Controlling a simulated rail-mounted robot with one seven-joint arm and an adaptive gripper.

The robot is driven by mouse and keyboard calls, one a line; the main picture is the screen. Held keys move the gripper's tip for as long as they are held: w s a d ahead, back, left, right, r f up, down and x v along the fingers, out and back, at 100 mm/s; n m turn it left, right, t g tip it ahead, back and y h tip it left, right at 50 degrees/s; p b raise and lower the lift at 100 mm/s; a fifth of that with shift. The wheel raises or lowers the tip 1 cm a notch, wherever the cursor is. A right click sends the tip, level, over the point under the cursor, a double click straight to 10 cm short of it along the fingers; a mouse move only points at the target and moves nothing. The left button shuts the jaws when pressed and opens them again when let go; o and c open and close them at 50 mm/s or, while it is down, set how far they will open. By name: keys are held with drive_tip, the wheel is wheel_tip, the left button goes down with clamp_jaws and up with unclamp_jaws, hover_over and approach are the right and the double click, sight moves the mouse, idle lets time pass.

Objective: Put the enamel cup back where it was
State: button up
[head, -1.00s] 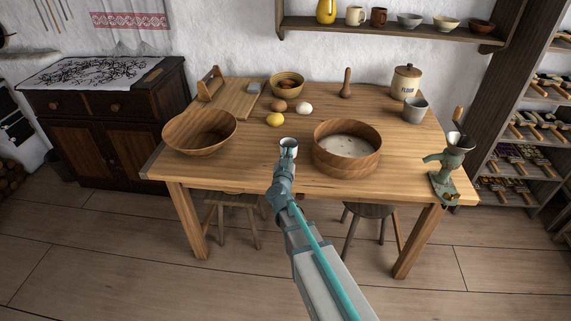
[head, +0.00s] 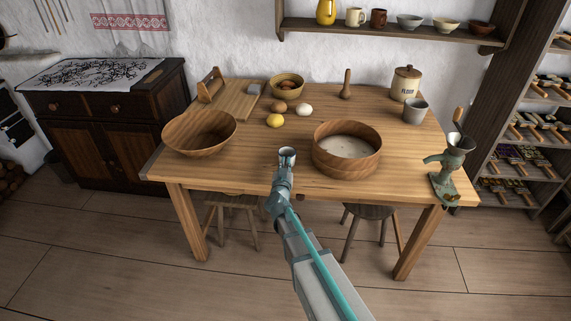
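A small pale cup with a dark rim, which looks like the enamel cup (head: 287,154), is at the end of my gripper (head: 285,164), over the front middle of the wooden table (head: 240,172). The cup moves together with my gripper, so my gripper appears shut on it. The fingers are small and partly hidden by the wrist. I cannot tell how high the cup is above the tabletop.
A round wooden sieve (head: 346,165) stands close right of the cup. A wooden bowl (head: 200,135) is at left. A lemon (head: 275,120), eggs (head: 304,109), a grey mug (head: 415,111), a flour jar (head: 405,84) and a grinder (head: 447,170) stand around.

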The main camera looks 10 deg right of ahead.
drive_tip(key=o, duration=0.4)
drive_tip(key=shift+c, duration=0.2)
drive_tip(key=shift+r, duration=0.15)
drive_tip(key=b+v, duration=0.1)
drive_tip(key=v, duration=1.1)
drive_tip(key=s+a+f+n+g+y, duration=0.2)
drive_tip(key=s+f+g+y, duration=0.1)
drive_tip(key=f, duration=0.6)
drive_tip(key=s+a+f+n+g+y, duration=0.2)
drive_tip(key=s+a+f+y, duration=0.15)
drive_tip(key=f, duration=0.65)
drive_tip(key=s+f+n+g+y, duration=0.1)
drive_tip(key=s+f+g+y, duration=0.1)
drive_tip(key=s+f+g, duration=0.65)
drive_tip(key=s+d+f+g+h, duration=0.1)
drive_tip(key=s+d+f+g, duration=0.2)
drive_tip(key=s, duration=0.9)
drive_tip(key=s+d+f+m+g+h, duration=0.1)
drive_tip(key=s+d+f+g, duration=0.2)
drive_tip(key=s, duration=0.9)
drive_tip(key=s+d+f+g+h, duration=0.1)
drive_tip(key=s+d+f+g, duration=0.2)
drive_tip(key=s, duration=0.9)
drive_tip(key=shift+f+g, duration=0.55)
drive_tip(key=shift+g, duration=0.1)
